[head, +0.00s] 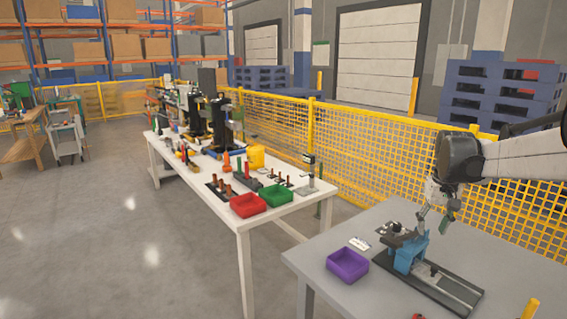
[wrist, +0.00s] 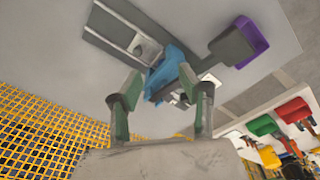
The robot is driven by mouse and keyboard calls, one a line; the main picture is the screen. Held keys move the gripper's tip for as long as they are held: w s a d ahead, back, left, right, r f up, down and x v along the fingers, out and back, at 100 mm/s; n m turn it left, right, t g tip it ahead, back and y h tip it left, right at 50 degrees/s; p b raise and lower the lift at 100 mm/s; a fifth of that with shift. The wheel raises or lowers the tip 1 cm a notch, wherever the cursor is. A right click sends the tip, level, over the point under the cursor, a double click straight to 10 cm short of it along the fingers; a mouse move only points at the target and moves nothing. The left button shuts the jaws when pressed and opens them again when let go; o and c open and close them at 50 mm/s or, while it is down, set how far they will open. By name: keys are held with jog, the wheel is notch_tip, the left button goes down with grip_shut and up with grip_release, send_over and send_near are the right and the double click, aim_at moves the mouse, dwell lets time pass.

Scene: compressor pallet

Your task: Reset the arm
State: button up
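My arm reaches in from the right in the head view, with my gripper (head: 434,222) hanging above the grey table (head: 330,232), near a blue fixture (head: 409,252). In the wrist view my gripper (wrist: 160,82) shows two fingers with green pads, spread apart. I see nothing held between them. The blue fixture (wrist: 172,72) shows beyond the fingertips. It sits on a dark rail plate (head: 445,287). Whether the fingers touch the fixture is hard to tell, but a gap seems to show.
A purple bin (head: 347,264) stands on the grey table left of the fixture. A white table (head: 287,215) holds a red bin (head: 248,205), a green bin (head: 277,195) and several tools. A yellow mesh fence (head: 365,141) runs behind both tables. Open floor lies at left.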

jog(key=s+a+r+n+t, duration=0.1)
jog(key=s+a+r+t, duration=0.1)
jog(key=s+a, duration=0.8)
jog(key=s+a+r+t, duration=0.25)
jog(key=s+a, duration=0.55)
jog(key=s, duration=0.4)
jog(key=s+a+f+t, duration=0.1)
jog(key=s+a+f, duration=0.2)
jog(key=s, duration=0.5)
jog(key=shift+a+f, duration=0.4)
jog(key=shift+f, duration=0.2)
